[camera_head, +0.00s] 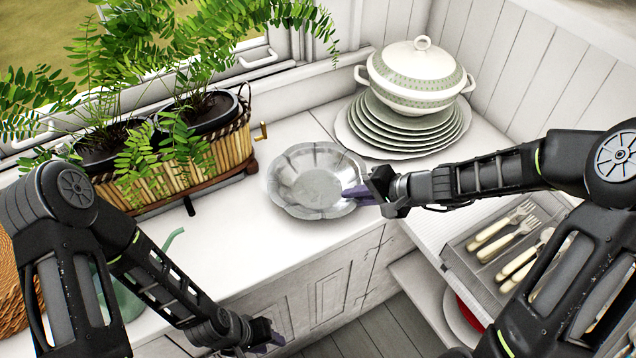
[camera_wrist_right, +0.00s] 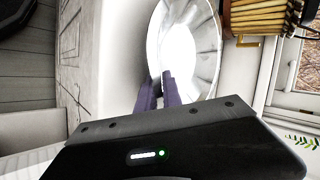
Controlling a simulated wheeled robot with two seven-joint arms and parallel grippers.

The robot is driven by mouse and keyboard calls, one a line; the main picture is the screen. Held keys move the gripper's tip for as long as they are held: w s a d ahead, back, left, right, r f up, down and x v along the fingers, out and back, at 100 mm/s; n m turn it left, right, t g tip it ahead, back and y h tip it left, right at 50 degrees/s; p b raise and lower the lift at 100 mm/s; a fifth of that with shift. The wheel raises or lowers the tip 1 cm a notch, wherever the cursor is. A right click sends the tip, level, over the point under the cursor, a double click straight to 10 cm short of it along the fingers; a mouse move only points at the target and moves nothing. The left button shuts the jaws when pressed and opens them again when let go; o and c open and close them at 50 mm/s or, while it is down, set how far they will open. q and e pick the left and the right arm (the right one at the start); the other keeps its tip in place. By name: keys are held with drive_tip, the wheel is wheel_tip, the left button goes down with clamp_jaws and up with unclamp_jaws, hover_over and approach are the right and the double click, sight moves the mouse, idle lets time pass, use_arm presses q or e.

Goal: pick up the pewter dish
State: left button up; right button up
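The pewter dish (camera_head: 312,180) is a shiny, scalloped round dish at the middle of the white counter in the head view. It also shows, brightly lit, in the right wrist view (camera_wrist_right: 185,45). My right gripper (camera_head: 358,193) is at the dish's right edge. In the right wrist view its purple fingers (camera_wrist_right: 160,90) are close together with the dish's rim between them. I cannot tell whether the dish is lifted off the counter. My left gripper (camera_head: 268,338) is low at the front, away from the dish, and its finger opening is unclear.
A stack of plates (camera_head: 400,130) with a lidded tureen (camera_head: 418,75) stands behind the dish to the right. A wicker planter (camera_head: 190,165) with ferns is at the left. A cutlery tray (camera_head: 475,255) is at the right. Clear counter lies in front of the dish.

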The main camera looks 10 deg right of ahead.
drive_tip(key=shift+c, duration=0.3)
clamp_jaws()
idle(1.1)
drive_tip(key=shift+r, duration=0.1)
wheel_tip(320, 180, up, 10)
drive_tip(key=shift+f+p, duration=0.1)
drive_tip(key=shift+p, duration=0.9)
